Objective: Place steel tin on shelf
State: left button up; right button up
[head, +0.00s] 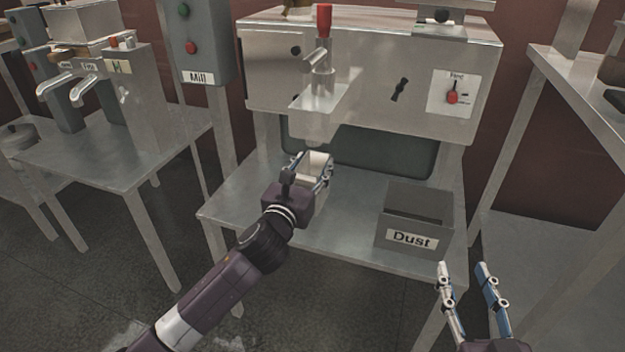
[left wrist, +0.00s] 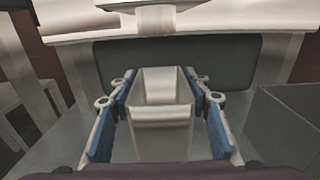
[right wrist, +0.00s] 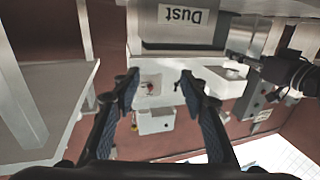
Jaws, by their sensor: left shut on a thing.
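The steel tin (head: 316,165) is an open-topped, light metal box. My left gripper (head: 313,172) is shut on it and holds it upright below the machine's spout, above the machine's lower shelf (head: 345,215). In the left wrist view the tin (left wrist: 161,117) sits between the two blue-padded fingers (left wrist: 161,105). Its inside looks pale; I cannot tell whether it holds powder. My right gripper (head: 464,285) is open and empty at the lower right, in front of the shelf. The right wrist view shows its fingers (right wrist: 160,85) apart with nothing between them.
A grey box labelled Dust (head: 414,238) stands on the lower shelf to the right of the tin. The machine body (head: 370,75) with its red-topped spout is above. A table (head: 590,100) stands at the right, and another with taps (head: 110,160) at the left.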

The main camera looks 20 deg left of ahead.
aim_at(319, 166)
pick_arm(q)
notch_tip(319, 166, down, 3)
jog(key=shift+f+b, duration=0.2)
jog(key=shift+b, duration=0.8)
pick_arm(e)
notch_tip(319, 166, up, 11)
jog(key=s+t+y, duration=0.2)
jog(key=t, duration=0.3)
jog(key=shift+s+a+f, duration=0.2)
jog(key=shift+s+a, duration=0.05)
jog(key=shift+a, duration=0.1)
pick_arm(q)
jog(key=o, duration=1.6)
jog(key=shift+f, duration=0.15)
pick_arm(e)
jog(key=shift+t, duration=0.3)
pick_arm(q)
jog(key=shift+s, duration=0.1)
